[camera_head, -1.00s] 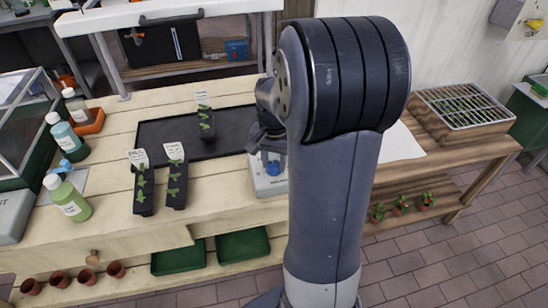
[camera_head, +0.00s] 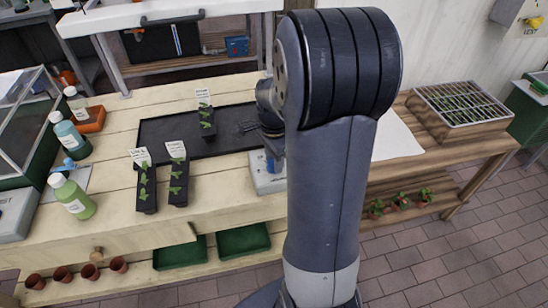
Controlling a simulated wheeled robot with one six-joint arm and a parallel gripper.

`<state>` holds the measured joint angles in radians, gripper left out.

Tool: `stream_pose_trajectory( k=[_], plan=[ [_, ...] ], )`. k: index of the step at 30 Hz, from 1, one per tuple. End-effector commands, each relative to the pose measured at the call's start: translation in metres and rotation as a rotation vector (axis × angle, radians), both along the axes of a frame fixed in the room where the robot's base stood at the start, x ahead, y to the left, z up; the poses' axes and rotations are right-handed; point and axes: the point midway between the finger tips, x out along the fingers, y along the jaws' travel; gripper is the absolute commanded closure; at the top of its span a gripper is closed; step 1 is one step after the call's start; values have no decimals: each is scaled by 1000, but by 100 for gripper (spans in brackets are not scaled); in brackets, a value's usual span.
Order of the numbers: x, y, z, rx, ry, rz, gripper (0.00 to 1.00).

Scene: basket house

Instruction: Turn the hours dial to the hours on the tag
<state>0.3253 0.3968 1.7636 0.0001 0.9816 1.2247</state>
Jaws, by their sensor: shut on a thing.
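A pale grey control box (camera_head: 266,184) stands on the bench, partly hidden behind my arm. A blue dial (camera_head: 270,163) shows on it. My gripper (camera_head: 273,156) is pointed down at the dial and is shut on it; my arm hides part of the jaws. White tags stand in narrow black seedling trays: a left tag (camera_head: 140,156), a middle tag (camera_head: 176,150) and a back tag (camera_head: 203,96). Their writing is too small to read, and so are any marks around the dial.
A black tray (camera_head: 165,142) lies behind the box. A green bottle (camera_head: 72,196) and a blue bottle (camera_head: 70,135) stand at the left. A wooden planter with a grate (camera_head: 460,105) is at the right. Bare bench lies in front of the seedling trays.

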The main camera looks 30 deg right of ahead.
Motion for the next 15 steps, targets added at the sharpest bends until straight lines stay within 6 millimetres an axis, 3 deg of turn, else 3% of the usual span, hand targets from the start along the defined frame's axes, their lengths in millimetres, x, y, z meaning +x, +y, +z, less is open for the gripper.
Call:
stream_pose_trajectory(
  k=[15],
  plan=[
    [1, 0, 1, -2, -3, -40, 91]
  ],
)
